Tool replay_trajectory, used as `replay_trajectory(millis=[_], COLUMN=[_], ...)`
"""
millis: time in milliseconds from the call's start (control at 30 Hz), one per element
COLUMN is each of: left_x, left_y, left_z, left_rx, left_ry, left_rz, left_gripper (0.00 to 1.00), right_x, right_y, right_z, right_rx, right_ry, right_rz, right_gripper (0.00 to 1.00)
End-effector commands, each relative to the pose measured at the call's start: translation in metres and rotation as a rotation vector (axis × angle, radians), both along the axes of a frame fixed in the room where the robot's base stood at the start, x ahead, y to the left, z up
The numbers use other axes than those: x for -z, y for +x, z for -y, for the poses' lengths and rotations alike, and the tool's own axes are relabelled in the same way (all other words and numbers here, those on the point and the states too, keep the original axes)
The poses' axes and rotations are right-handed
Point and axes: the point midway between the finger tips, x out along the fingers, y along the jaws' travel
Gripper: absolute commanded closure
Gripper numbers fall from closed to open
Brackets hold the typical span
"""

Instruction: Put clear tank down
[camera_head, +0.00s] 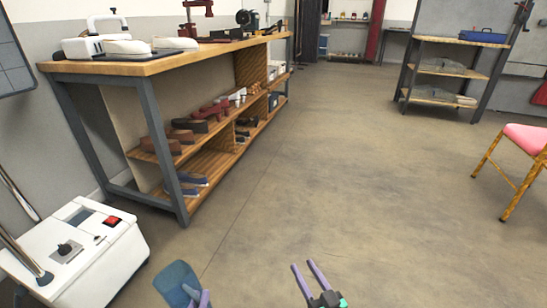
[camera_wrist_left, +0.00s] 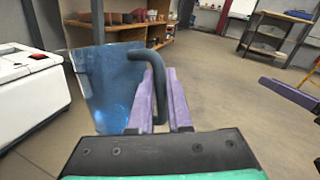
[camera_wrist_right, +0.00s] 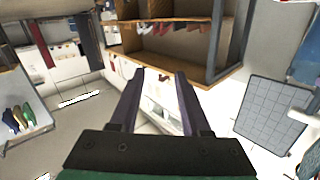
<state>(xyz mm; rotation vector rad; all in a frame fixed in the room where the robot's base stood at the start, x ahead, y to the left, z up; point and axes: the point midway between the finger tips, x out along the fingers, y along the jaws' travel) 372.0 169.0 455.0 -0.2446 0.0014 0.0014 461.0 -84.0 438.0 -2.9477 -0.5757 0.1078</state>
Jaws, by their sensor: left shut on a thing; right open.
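The clear tank (camera_wrist_left: 108,90) is a bluish see-through vessel with a dark handle (camera_wrist_left: 155,85). My left gripper (camera_wrist_left: 165,100) is shut on the handle, and the tank hangs to the left of the fingers, off the floor. In the head view the tank (camera_head: 177,283) shows at the bottom edge, right of the white machine, with the tips of my left gripper (camera_head: 203,298) beside it. My right gripper (camera_head: 312,275) is open and empty, right of the tank; its spread fingers also show in the right wrist view (camera_wrist_right: 158,88).
A white machine (camera_head: 112,262) with a red switch stands at the lower left. A wooden workbench (camera_head: 150,67) with shelves of shoes runs along the left wall. A pink chair (camera_head: 525,138) stands at right, a second shelved table (camera_head: 458,42) at back right. The middle floor is clear.

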Motion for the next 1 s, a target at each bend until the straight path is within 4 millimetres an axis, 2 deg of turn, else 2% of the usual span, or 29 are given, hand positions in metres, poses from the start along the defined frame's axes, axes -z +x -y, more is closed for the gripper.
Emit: replay_trajectory(millis=[33, 167, 367, 533, 667, 700, 800, 900, 1000], left_x=[-0.040, -0.093, -0.174, -0.243, -0.295, -0.311, -0.343, -0.363, -0.369], left_y=[0.000, 0.000, 0.000, 0.000, 0.001, 0.001, 0.001, 0.001, 0.000], left_z=[0.000, 0.000, 0.000, 0.000, 0.000, 0.000, 0.000, 0.000, 0.000], left_rx=[0.000, 0.000, 0.000, 0.000, 0.000, 0.000, 0.000, 0.000, 0.000], left_ry=[0.001, 0.001, 0.000, 0.000, 0.000, 0.000, 0.000, 0.000, 0.000], left_rz=[0.004, 0.003, 0.003, 0.003, 0.003, 0.003, 0.003, 0.003, 0.002], left_gripper=[1.00, 1.00, 1.00, 1.00, 1.00, 1.00, 1.00, 1.00, 1.00], right_x=[-0.010, 0.018, 0.054, 0.068, 0.064, 0.060, 0.050, 0.041, 0.039], right_y=[-0.003, -0.020, -0.073, -0.143, -0.208, -0.230, -0.281, -0.319, -0.341], right_z=[0.005, 0.023, 0.061, 0.099, 0.129, 0.137, 0.155, 0.168, 0.174], right_rx=[0.003, 0.013, 0.028, 0.038, 0.044, 0.045, 0.047, 0.045, 0.044], right_ry=[-0.033, -0.129, -0.268, -0.372, -0.443, -0.463, -0.503, -0.532, -0.547], right_rz=[-0.059, -0.234, -0.522, -0.773, -0.969, -1.029, -1.164, -1.263, -1.318], right_gripper=[0.53, 0.53, 0.53, 0.53, 0.53, 0.53, 0.53, 0.53, 0.53])
